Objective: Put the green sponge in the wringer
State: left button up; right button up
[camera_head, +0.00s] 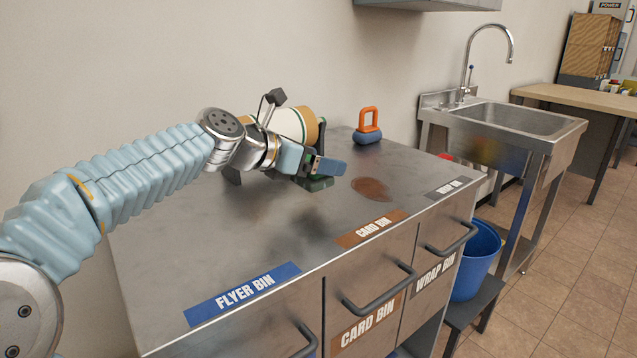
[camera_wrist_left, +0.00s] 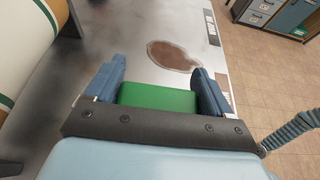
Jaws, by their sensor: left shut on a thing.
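My left gripper (camera_head: 325,167) is shut on the green sponge (camera_head: 314,183), over the back half of the metal counter. In the left wrist view the sponge (camera_wrist_left: 158,97) is a green block between the two blue fingers of the gripper (camera_wrist_left: 160,92). The arm hides part of the sponge in the head view. I cannot pick out a wringer for sure; a blue bucket (camera_head: 474,262) stands on a low dark stand beyond the counter's right end, its inside mostly hidden. My right gripper is not in view.
A brown stain (camera_head: 371,189) lies on the counter (camera_head: 280,225) right of the gripper. A large white and tan roll (camera_head: 292,123) stands behind the gripper. A blue thing with an orange handle (camera_head: 367,127) stands at the back. A steel sink (camera_head: 515,118) is further right.

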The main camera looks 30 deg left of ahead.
aim_at(318, 179)
pick_arm(q)
jog(key=shift+w+a+f, duration=0.1)
jog(key=shift+w+f, duration=0.1)
jog(key=shift+f, duration=0.15)
jog(key=f, duration=0.1)
jog(key=f+b, duration=0.1)
jog(key=shift+w+a+f, duration=0.1)
jog(key=shift+w+f, duration=0.2)
jog(key=shift+f, duration=0.5)
jog(key=shift+f+b, duration=0.2)
jog(key=shift+b, duration=0.15)
jog(key=o, duration=0.9)
jog(key=shift+r, duration=0.1)
